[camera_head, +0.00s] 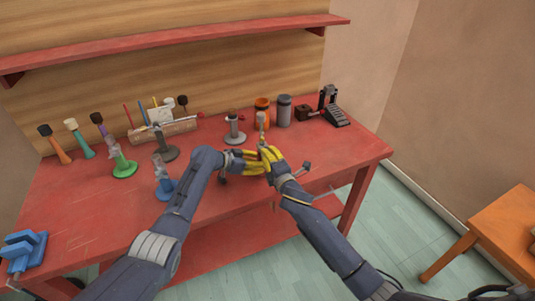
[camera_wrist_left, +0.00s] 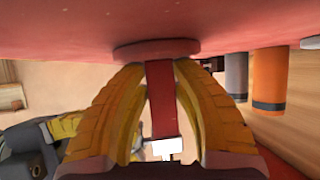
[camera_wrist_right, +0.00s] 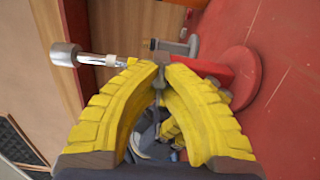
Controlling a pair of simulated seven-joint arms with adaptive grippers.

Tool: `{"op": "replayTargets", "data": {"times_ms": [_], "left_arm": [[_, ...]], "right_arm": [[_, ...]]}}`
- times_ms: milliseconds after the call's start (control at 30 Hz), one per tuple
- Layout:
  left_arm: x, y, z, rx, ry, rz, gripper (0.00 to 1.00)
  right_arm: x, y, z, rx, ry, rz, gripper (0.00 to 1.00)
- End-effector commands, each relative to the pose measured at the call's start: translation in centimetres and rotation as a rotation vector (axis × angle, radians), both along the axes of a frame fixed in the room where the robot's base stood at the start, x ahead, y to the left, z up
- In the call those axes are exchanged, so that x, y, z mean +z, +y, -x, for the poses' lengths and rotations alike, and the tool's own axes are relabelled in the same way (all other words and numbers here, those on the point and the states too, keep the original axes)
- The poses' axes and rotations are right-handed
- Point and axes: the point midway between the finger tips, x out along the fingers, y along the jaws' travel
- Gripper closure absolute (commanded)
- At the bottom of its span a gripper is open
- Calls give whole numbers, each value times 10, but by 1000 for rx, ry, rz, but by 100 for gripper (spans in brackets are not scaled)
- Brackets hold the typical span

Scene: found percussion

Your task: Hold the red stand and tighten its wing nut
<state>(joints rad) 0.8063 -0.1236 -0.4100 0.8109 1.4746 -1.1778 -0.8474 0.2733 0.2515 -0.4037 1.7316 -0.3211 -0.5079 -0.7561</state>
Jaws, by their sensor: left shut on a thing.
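The red stand has a round red base (camera_wrist_left: 157,50) and a red post (camera_wrist_left: 160,95) in the left wrist view. My left gripper (camera_head: 246,163) has its yellow fingers shut around this post; they also show in the left wrist view (camera_wrist_left: 165,75). In the right wrist view the base (camera_wrist_right: 235,78) rests on the red table, and a metal rod with a silver head (camera_wrist_right: 65,55) extends from the post's top. My right gripper (camera_wrist_right: 162,68) is at the post's top. Its fingertips are close together, with a small dark grey piece, apparently the wing nut (camera_wrist_right: 158,84), between them. Whether they press it is unclear.
A green stand (camera_head: 123,166), a blue stand (camera_head: 165,188) and grey stands (camera_head: 235,135) stand on the red table (camera_head: 90,215). Orange (camera_head: 262,108) and grey (camera_head: 284,110) canisters and a black pedal (camera_head: 332,107) stand behind the grippers.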

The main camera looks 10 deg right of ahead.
Motion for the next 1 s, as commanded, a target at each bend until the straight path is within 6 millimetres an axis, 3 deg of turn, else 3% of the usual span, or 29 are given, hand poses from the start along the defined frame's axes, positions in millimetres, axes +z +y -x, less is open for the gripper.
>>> {"op": "replayTargets", "data": {"times_ms": [433,467,633,1000], "left_arm": [[0,-1,1,0,1,1,88],[0,-1,1,0,1,1,88],[0,-1,1,0,1,1,89],[0,0,0,0,1,0,89]], "right_arm": [[-1,1,0,1,2,-9,100],[-1,1,0,1,2,-9,92],[0,1,0,1,2,-8,72],[0,-1,7,1,1,-7,72]]}}
